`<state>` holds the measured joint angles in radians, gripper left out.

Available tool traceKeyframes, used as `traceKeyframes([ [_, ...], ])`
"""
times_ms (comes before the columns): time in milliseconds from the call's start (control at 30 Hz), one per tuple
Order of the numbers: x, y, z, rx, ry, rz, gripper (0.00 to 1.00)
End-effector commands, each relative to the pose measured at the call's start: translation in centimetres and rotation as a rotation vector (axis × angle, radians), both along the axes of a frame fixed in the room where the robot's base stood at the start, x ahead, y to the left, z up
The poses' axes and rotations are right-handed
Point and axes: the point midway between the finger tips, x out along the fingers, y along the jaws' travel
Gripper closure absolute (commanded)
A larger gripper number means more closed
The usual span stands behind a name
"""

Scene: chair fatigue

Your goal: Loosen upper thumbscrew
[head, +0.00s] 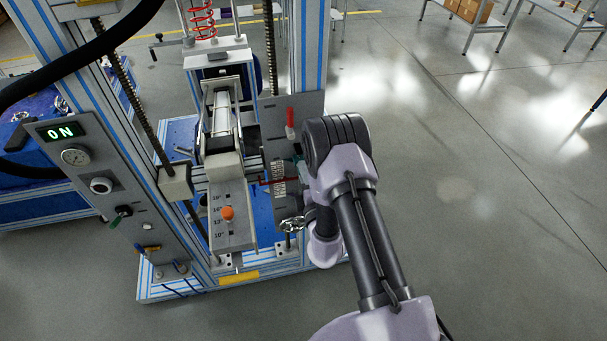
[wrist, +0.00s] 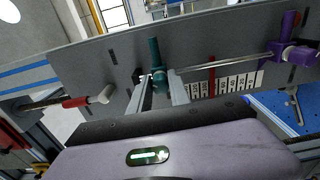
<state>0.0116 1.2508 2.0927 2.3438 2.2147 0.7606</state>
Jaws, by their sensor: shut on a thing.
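The upper thumbscrew, a teal knob and block (wrist: 156,68), sits on a metal rod in front of a grey plate in the wrist view. My gripper (wrist: 161,80) has its two fingers on either side of the teal knob and is shut on it. A purple fitting (wrist: 288,52) is on the same rod at the right of the wrist view. In the head view my own arm hides the gripper and most of the teal knob.
A red-handled lever (wrist: 85,101) is beside the plate; its red handle (head: 290,116) shows in the head view. A number scale (wrist: 225,85) with a red pointer lies along the rod. The frame's control panel (head: 84,165) reads ON. Open floor (head: 470,220) lies right.

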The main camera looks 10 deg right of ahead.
Motion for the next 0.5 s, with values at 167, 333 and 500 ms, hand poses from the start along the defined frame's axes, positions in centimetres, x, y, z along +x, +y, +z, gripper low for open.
traceKeyframes([
  [167, 0.11, -0.02, 0.1, -0.16, -0.004, -0.001, 1.0],
  [333, 0.11, -0.01, 0.11, -0.302, -0.004, -0.001, 1.0],
  [500, 0.11, 0.01, 0.15, -0.418, -0.004, -0.001, 1.0],
])
